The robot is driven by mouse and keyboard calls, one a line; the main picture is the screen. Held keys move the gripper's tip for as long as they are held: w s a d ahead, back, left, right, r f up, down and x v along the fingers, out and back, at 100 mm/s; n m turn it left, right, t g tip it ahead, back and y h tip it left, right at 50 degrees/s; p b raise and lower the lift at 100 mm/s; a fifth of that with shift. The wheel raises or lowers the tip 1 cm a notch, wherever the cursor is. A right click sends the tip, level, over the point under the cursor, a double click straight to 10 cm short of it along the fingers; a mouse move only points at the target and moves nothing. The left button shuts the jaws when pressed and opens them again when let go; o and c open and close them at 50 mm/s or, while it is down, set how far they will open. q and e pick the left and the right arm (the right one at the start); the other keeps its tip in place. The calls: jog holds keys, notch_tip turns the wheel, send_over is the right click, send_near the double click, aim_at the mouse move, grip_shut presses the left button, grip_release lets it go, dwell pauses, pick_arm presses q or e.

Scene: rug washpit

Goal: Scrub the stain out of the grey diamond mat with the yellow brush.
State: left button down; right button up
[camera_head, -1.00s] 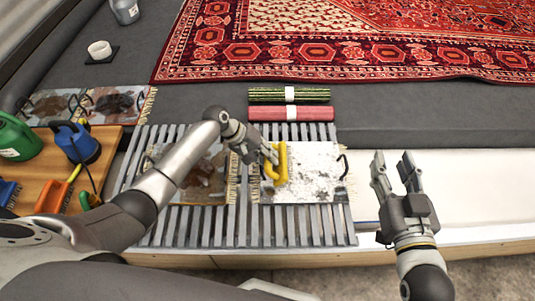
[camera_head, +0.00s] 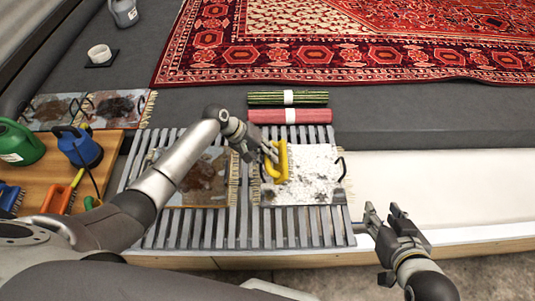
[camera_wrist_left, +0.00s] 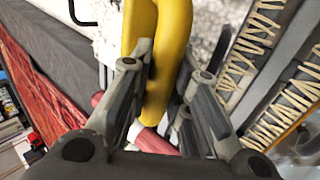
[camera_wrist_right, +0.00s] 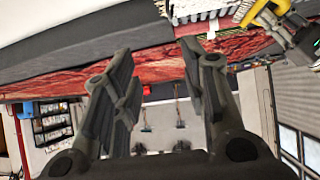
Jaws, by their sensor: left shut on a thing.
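The yellow brush (camera_head: 282,160) is over the left part of a pale grey, speckled mat (camera_head: 318,190) with dark patches on it. My left gripper (camera_head: 271,153) is shut on the brush handle, which also shows between the fingers in the left wrist view (camera_wrist_left: 160,85). The brush's underside is hidden, so I cannot tell whether it touches the mat. The mat lies on a slatted grey rack (camera_head: 270,228); its diamond pattern is not clear. My right gripper (camera_head: 383,209) is open and empty, in front of the mat to the right.
A brown-stained mat (camera_head: 209,177) lies left on the rack, partly behind my left arm. Green (camera_head: 285,98) and red (camera_head: 288,116) rolls lie behind it. A wooden board (camera_head: 105,148) at left holds a blue sprayer (camera_head: 82,150) and other brushes. The white surface at right is clear.

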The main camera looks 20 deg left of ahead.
pick_arm(q)
jog(key=shift+r+p, duration=0.8)
jog(key=shift+p, duration=0.05)
jog(key=shift+r+p, duration=0.75)
jog(key=shift+p, duration=0.15)
pick_arm(e)
jog(key=s+d+f+g+h, duration=0.1)
jog(key=s+d+f+g, duration=0.15)
jog(key=s, duration=0.35)
jog(key=s+d+f+g+h, duration=0.1)
jog(key=s+f+g, duration=0.1)
jog(key=s+g, duration=0.3)
pick_arm(q)
jog(key=shift+r+p, duration=0.9)
jog(key=shift+p, duration=0.15)
jog(key=shift+r+p, duration=0.25)
jog(key=shift+p, duration=0.05)
pick_arm(e)
jog(key=shift+w+a+f, duration=0.1)
jog(key=shift+a+f, duration=0.15)
jog(key=shift+f, duration=0.6)
jog(key=shift+w+a+f, duration=0.1)
jog(key=shift+a+f, duration=0.15)
jog(key=shift+f, duration=0.65)
jog(key=shift+w+a+f, duration=0.1)
jog(key=shift+a+f, duration=0.15)
jog(key=shift+f, duration=0.6)
